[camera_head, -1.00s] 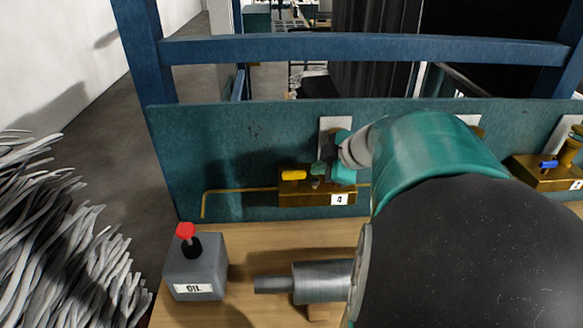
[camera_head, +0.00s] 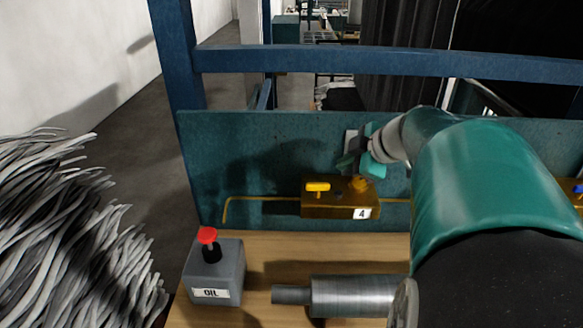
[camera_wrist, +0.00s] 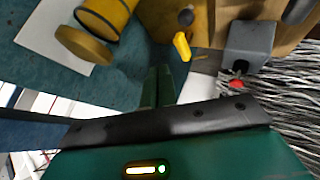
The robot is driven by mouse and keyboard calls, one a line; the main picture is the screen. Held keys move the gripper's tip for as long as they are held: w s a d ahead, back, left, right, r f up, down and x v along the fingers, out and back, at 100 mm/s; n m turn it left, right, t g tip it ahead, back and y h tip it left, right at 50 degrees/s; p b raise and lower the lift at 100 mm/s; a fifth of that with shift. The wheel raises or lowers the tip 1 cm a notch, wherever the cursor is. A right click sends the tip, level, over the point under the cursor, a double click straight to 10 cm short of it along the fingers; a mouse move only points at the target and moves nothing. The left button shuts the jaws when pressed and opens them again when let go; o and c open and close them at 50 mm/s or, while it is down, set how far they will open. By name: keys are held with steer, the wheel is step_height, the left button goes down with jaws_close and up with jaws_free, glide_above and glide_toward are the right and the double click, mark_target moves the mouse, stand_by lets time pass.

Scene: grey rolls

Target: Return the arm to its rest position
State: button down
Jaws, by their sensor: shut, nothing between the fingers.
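The fingers look apart from the block. A yellow handle (camera_head: 318,187) sits on top of the block; it also shows in the wrist view (camera_wrist: 182,46).
A grey oil box (camera_head: 213,275) with a red knob stands on the wooden bench (camera_head: 262,252). A metal cylinder (camera_head: 350,297) lies to its right. A blue rail (camera_head: 380,62) crosses above the teal panel (camera_head: 240,150). Grey strands (camera_head: 60,230) fill the left side.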

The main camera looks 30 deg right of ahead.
stand_by(0.3)
steer(key=s+a+f+m+g, duration=0.1)
steer(key=s+a+m, duration=0.2)
steer(key=a, duration=0.6)
steer(key=s+a+f+m+g, duration=0.1)
steer(key=s+a+f+m, duration=0.1)
steer(key=a, duration=0.7)
steer(key=s+a+f+m+g+h, duration=0.1)
steer(key=s+a+m, duration=0.3)
steer(key=a, duration=0.5)
steer(key=shift+s+f+m+g, duration=0.3)
steer(key=shift+f+m, duration=0.2)
steer(key=shift+m, duration=0.2)
